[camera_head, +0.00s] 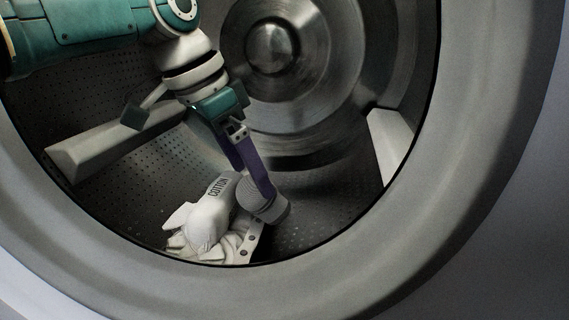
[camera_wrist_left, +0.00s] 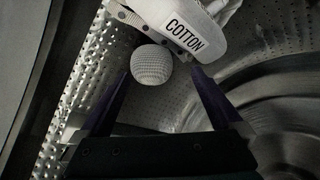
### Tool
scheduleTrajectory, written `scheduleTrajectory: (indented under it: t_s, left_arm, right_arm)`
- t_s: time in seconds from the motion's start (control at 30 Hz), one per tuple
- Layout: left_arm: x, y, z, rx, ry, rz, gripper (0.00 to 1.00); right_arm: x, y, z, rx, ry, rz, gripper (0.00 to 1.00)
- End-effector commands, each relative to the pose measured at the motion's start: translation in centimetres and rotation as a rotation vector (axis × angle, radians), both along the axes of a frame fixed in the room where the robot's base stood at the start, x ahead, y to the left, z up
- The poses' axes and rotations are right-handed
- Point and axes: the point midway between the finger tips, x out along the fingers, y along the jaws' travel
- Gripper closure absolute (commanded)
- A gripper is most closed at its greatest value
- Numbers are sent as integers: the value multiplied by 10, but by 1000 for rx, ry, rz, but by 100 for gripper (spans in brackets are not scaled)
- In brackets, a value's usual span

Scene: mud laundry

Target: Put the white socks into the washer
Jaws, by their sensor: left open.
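A white sock (camera_head: 212,212) marked "COTTON" lies at the bottom of the washer (camera_head: 480,205) drum. A rounded, pale knitted piece (camera_head: 270,208), apparently another white sock, lies just to its right. My left gripper (camera_head: 252,178) reaches into the drum from above, with its jaws open and empty. In the left wrist view the knitted end (camera_wrist_left: 152,64) shows between and just beyond the open fingertips (camera_wrist_left: 161,74); contact cannot be told. The "COTTON" sock (camera_wrist_left: 185,25) lies beyond them there. My right gripper is not in view.
A white cloth with dark buttons (camera_head: 246,248) lies crumpled under the socks. The round washer opening surrounds my left arm. Raised drum paddles (camera_head: 105,145) stand at left and right (camera_head: 392,145). The perforated drum floor right of the socks is clear.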

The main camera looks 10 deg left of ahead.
Motion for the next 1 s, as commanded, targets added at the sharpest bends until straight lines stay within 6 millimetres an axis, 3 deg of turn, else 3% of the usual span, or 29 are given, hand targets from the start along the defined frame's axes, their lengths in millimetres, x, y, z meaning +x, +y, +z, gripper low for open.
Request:
scheduleTrajectory:
  t_s: [0.2,0.33,0.5,0.7,1.0]
  left_arm:
    - [0,0,1,1,-1,0,1]
    - [1,1,12,2,-4,1,1]
    - [-7,8,45,1,0,1,1]
    - [-15,17,72,0,1,1,1]
    - [-20,21,82,0,1,1,1]
  right_arm:
    - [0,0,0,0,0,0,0]
    - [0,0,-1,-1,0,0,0]
    - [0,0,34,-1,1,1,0]
    - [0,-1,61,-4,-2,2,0]
    - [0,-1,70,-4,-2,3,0]
